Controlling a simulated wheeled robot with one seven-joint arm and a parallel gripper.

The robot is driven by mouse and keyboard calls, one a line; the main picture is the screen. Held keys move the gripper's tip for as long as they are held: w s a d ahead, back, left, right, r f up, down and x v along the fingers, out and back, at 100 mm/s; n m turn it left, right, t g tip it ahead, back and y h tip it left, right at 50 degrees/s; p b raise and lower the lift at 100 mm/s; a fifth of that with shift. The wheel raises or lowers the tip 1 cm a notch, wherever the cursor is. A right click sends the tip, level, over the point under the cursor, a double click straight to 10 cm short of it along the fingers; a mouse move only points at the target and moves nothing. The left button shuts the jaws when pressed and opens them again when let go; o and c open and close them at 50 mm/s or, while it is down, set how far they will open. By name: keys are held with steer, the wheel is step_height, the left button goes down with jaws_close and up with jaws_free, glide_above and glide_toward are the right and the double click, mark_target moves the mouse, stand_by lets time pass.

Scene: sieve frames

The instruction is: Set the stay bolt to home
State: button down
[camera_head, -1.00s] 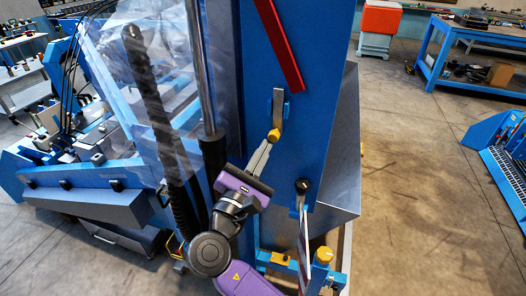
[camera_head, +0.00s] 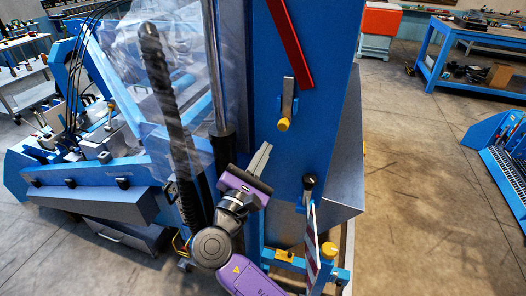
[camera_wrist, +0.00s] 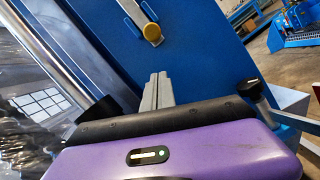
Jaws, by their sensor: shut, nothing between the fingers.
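A metal bar with a yellow knob (camera_head: 284,125) at its lower end hangs in a blue bracket on the blue machine panel (camera_head: 325,60); it looks like the stay bolt, though no label shows. In the wrist view the yellow knob (camera_wrist: 152,32) is at the top, above my fingertips. My gripper (camera_head: 265,149), with a purple body, is below and left of the knob, apart from it. Its grey fingers (camera_wrist: 158,84) are together and empty, pointing up toward the panel.
A red bar (camera_head: 290,45) slants above the bolt. A black-topped knob (camera_head: 308,182) and a striped strut stand to the lower right. A clear guard (camera_head: 165,95) and a dark ribbed column are on the left. Another yellow knob (camera_head: 329,250) sits low. Open floor lies right.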

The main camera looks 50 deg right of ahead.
steer(key=b+v, duration=0.1)
steer(key=v, duration=0.8)
steer(key=shift+a+b, duration=0.15)
steer(key=shift+b, duration=0.15)
steer(key=shift+s, duration=0.1)
